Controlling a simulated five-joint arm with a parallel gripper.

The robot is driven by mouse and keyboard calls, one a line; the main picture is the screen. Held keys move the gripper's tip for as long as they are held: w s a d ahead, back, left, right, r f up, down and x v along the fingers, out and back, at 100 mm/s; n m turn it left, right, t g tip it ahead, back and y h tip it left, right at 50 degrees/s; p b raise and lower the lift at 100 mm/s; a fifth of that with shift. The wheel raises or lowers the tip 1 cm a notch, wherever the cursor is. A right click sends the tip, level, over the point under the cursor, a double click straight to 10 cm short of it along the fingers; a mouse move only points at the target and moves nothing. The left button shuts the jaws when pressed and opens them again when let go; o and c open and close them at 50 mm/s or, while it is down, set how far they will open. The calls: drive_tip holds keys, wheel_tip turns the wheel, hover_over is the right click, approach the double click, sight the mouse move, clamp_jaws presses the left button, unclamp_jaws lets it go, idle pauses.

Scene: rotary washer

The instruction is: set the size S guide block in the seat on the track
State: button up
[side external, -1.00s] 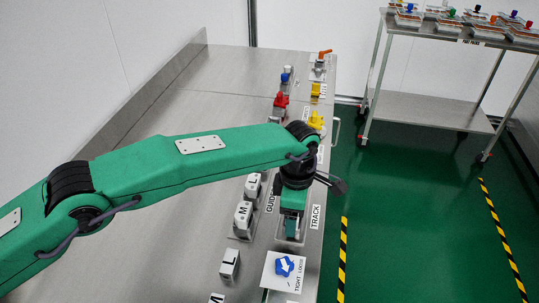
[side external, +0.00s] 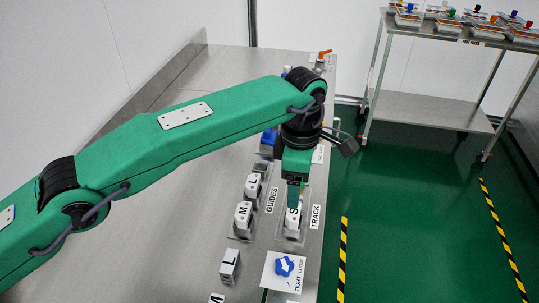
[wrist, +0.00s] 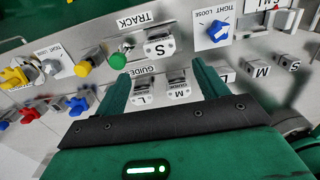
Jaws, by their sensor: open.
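The size S guide block (side external: 292,220), white-grey with a black S, sits upright on the plate marked TRACK (side external: 315,217). In the wrist view the S block (wrist: 160,46) stands in the metal seat beside the TRACK label. My gripper (side external: 294,202) is just above the block in the side view, pointing down and partly covering it. In the wrist view my gripper's (wrist: 163,78) two green fingers are spread wide with nothing held between them. The underside of the block in the seat is hidden.
Guide blocks M (side external: 243,217) and L (side external: 253,187) stand on the GUIDES plate left of the track. Another L block (side external: 229,264) is nearer the camera. A blue arrow knob (side external: 284,266) sits on the TIGHT/LOOSE panel. Yellow knobs (wrist: 88,65) show in the wrist view.

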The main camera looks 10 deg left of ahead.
idle(0.4)
drive_tip(key=w+a+r+m+t, duration=0.1)
drive_tip(key=w+a+r+m, duration=0.3)
drive_tip(key=a+r, duration=0.75)
drive_tip(key=s+a+r+m+t+h, duration=0.15)
drive_tip(key=a+r, duration=0.25)
drive_tip(key=a, duration=0.4)
drive_tip(key=s+a+r+m+y, duration=0.1)
drive_tip(key=s+a+r+m, duration=0.2)
drive_tip(key=a, duration=0.6)
drive_tip(key=s+a+m+t, duration=0.2)
drive_tip(key=s+a+m, duration=0.3)
drive_tip(key=s+a, duration=0.65)
drive_tip(key=s+a+f+m+t, duration=0.1)
drive_tip(key=s+a+f+m, duration=0.3)
drive_tip(key=s+a+f, duration=0.3)
drive_tip(key=s, duration=0.4)
drive_tip(key=shift+s+a, duration=0.3)
drive_tip(key=shift+m, duration=0.25)
drive_tip(key=shift+c, duration=0.2)
